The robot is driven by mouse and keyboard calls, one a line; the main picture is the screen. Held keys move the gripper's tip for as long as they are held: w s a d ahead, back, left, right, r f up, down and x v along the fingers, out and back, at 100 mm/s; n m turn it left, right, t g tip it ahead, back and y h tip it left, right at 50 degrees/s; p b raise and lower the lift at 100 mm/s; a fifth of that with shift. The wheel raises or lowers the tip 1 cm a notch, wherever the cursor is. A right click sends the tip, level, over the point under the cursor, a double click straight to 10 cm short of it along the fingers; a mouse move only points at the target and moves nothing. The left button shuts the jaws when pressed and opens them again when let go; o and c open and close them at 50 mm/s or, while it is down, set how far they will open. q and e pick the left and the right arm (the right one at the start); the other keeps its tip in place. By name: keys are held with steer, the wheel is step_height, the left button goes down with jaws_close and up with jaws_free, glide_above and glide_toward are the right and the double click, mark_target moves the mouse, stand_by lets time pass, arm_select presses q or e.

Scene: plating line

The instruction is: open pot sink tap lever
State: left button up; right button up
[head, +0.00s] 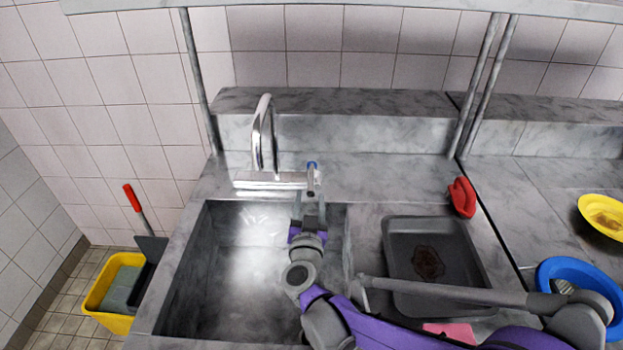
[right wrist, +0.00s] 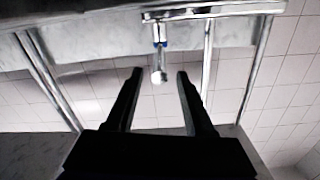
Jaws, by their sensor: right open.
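The pot sink tap (head: 262,140) is a chrome gooseneck on a horizontal body at the back rim of the sink (head: 182,290). Its lever (head: 311,182), with a blue mark, is at the right end of the body. My right gripper (head: 310,200) reaches over the sink just in front of the lever. In the right wrist view my right gripper (right wrist: 158,76) is open, and the lever's round end (right wrist: 158,77) appears between the two fingertips, with a gap on each side. Whether the fingers touch it cannot be told. My left gripper is not in view.
A dark tray (head: 398,262) with a brown stain lies right of the sink, under my right arm. A red object (head: 461,197), a blue bowl (head: 556,270) and a yellow plate (head: 590,203) are further right. A yellow bucket (head: 108,318) stands at the left. Shelf posts (head: 197,80) rise behind.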

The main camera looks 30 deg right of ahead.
mark_target(311, 176)
steer(key=x, duration=0.8)
steer(key=shift+w+d, duration=0.15)
steer(key=shift+w, duration=0.25)
jaws_close()
stand_by(0.9)
